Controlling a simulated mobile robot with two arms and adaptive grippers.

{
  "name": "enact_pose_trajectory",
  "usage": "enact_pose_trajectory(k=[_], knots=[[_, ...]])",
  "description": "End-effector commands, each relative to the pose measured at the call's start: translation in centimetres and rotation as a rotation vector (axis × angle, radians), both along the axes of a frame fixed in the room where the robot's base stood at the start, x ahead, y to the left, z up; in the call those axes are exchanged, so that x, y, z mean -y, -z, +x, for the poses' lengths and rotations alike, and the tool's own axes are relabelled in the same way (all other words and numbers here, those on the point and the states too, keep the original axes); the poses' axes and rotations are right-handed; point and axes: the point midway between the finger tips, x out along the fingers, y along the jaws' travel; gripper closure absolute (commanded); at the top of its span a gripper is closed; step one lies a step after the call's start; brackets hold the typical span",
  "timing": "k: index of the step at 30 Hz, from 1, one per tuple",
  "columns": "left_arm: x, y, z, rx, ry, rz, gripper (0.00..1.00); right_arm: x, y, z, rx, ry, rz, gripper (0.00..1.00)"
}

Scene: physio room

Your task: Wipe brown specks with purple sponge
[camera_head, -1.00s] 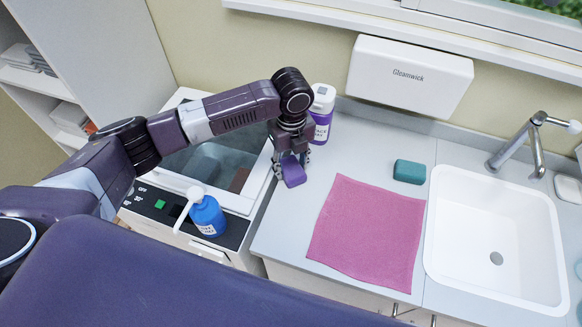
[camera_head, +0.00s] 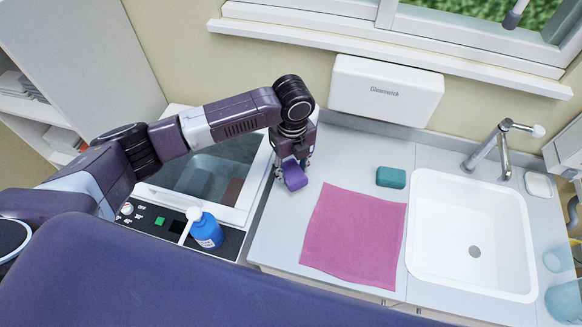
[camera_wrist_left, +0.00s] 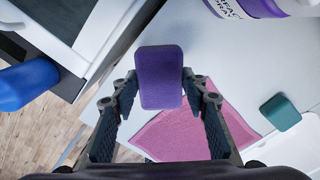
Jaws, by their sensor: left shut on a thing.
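My left gripper (camera_head: 290,168) is shut on the purple sponge (camera_head: 295,177) and holds it over the left part of the grey counter (camera_head: 335,155). In the left wrist view the sponge (camera_wrist_left: 160,78) sits between the fingertips (camera_wrist_left: 160,88). I cannot tell whether the sponge touches the counter. No brown specks can be made out in either view; the arm and sponge hide part of the counter. My right gripper is not in view.
A pink cloth (camera_head: 353,235) lies right of the sponge, with a teal sponge (camera_head: 391,177) behind it. A white sink (camera_head: 424,245) is farther right. A blue pump bottle (camera_head: 206,231) stands left. A purple-labelled bottle (camera_wrist_left: 240,8) is close by in the wrist view.

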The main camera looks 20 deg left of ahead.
Motion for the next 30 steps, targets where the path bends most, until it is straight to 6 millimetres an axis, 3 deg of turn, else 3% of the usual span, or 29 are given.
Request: enact_pose_trajectory(k=[7,30], knots=[[0.3,-2.2,0.0,0.001,-0.006,-0.001,0.82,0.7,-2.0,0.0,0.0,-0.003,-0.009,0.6],[0.2,-2.3,0.1,0.0,-0.006,0.0,0.82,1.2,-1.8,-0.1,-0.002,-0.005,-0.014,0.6]])
